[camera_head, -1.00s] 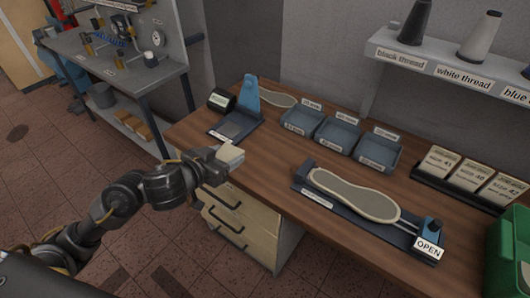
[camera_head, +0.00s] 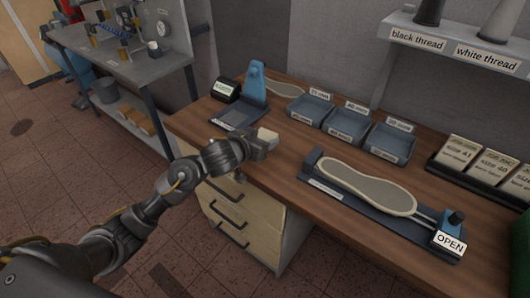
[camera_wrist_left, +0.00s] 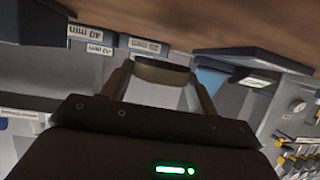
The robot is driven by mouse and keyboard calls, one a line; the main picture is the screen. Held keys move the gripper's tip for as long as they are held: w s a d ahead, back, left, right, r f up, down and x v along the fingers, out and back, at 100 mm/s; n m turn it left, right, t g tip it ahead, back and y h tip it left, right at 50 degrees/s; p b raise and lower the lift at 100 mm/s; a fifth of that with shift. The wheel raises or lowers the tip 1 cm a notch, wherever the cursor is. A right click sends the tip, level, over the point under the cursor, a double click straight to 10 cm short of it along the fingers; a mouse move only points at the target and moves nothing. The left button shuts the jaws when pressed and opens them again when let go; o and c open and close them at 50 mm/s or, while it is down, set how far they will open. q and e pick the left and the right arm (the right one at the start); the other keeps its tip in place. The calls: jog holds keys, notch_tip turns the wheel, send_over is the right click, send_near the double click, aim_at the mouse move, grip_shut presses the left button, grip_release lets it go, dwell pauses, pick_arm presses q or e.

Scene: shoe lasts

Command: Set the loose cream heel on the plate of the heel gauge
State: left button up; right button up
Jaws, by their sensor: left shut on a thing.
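The cream heel (camera_head: 268,134) is held at the tip of my left gripper (camera_head: 264,142), above the bench's left part. In the left wrist view the heel (camera_wrist_left: 161,71) sits between the two fingers, and the gripper (camera_wrist_left: 160,82) is shut on it. The heel gauge has a blue post (camera_head: 253,82) and a flat grey plate (camera_head: 236,118) with nothing on it. The heel is to the right of the plate and nearer the front, apart from it. The gauge base (camera_wrist_left: 255,60) appears upper right in the left wrist view. My right gripper is out of view.
Several blue-grey bins (camera_head: 346,124) stand behind and right of the held heel. A sole (camera_head: 368,185) lies in a dark fixture with an OPEN label (camera_head: 450,243) at right. Bare wood (camera_head: 290,160) lies between gripper and fixture.

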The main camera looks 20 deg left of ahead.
pick_arm(q)
jog(key=shift+w+d+f, duration=0.15)
jog(key=shift+w+f, duration=0.15)
jog(key=shift+f, duration=0.05)
jog(key=f, duration=0.3)
jog(key=shift+w+d+f, duration=0.15)
jog(key=shift+w+f, duration=0.05)
jog(key=shift+w, duration=0.15)
jog(key=shift+f, duration=0.15)
jog(key=o, duration=1)
jog(key=shift+c, duration=0.2)
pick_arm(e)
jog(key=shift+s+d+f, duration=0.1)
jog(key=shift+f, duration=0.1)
